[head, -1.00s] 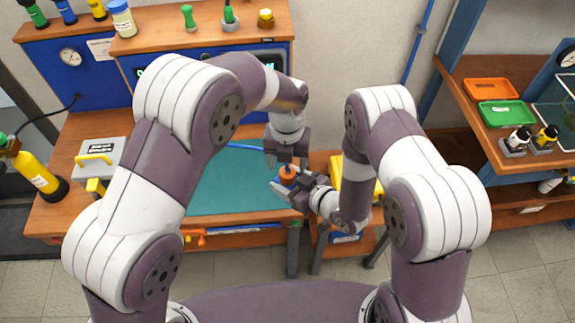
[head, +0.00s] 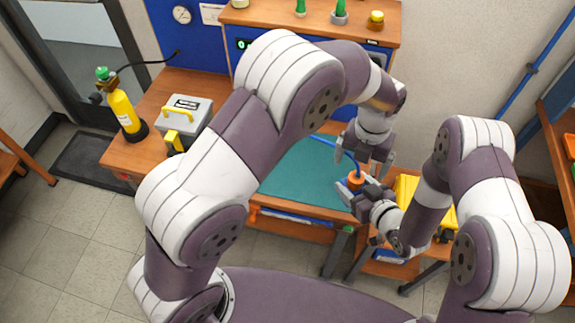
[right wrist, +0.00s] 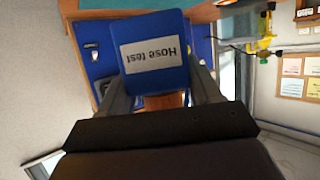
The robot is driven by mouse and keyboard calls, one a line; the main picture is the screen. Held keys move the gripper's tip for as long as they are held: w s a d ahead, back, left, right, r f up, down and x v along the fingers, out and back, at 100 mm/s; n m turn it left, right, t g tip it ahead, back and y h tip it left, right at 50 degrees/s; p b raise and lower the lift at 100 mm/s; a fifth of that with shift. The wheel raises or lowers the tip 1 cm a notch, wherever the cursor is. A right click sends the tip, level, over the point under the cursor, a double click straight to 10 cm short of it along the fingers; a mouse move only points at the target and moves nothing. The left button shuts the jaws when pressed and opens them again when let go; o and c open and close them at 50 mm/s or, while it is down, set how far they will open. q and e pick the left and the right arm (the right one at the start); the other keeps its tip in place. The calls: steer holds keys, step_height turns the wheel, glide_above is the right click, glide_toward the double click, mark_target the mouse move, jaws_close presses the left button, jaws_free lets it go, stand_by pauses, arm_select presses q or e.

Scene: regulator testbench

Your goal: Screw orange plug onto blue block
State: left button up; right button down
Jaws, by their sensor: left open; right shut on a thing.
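My right gripper (head: 350,196) is shut on the blue block (right wrist: 158,52), which carries a "Hose test" label in the right wrist view. The block is held in the air over the front of the green mat. In the head view the orange plug (head: 355,178) sits at the top of the block. I cannot tell how far it is screwed in. My left gripper (head: 367,165) is open just above and slightly right of the plug, fingers pointing down. It looks apart from the plug. A thin blue hose (head: 335,145) runs towards the plug; its end is unclear.
The green mat (head: 300,178) on the workbench looks clear to the left of the grippers. A grey case (head: 185,115) and a yellow gas bottle (head: 125,112) stand left. A yellow bin (head: 405,188) is close to the right arm.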

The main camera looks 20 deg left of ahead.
steer(key=shift+d, duration=0.1)
steer(key=shift+w, duration=0.1)
arm_select(q)
steer(key=s+a+r+n+t, duration=0.1)
steer(key=a+r+n, duration=0.2)
steer(key=a+n, duration=0.35)
steer(key=a+r+n, duration=0.3)
steer(key=a+r, duration=0.1)
steer(key=a, duration=0.5)
arm_select(e)
steer(key=shift+s+a+r, duration=0.1)
steer(key=shift+s+a, duration=0.1)
steer(key=shift+a, duration=0.1)
steer(key=shift+d, duration=0.25)
steer(key=shift+w, duration=0.1)
arm_select(q)
steer(key=s+a+f+n, duration=0.1)
steer(key=s+a+n, duration=0.2)
steer(key=n, duration=1.1)
steer(key=s+a+f+n, duration=0.2)
steer(key=s+n, duration=0.7)
steer(key=n, duration=0.5)
steer(key=shift+s+a, duration=0.25)
steer(key=shift+a, duration=0.55)
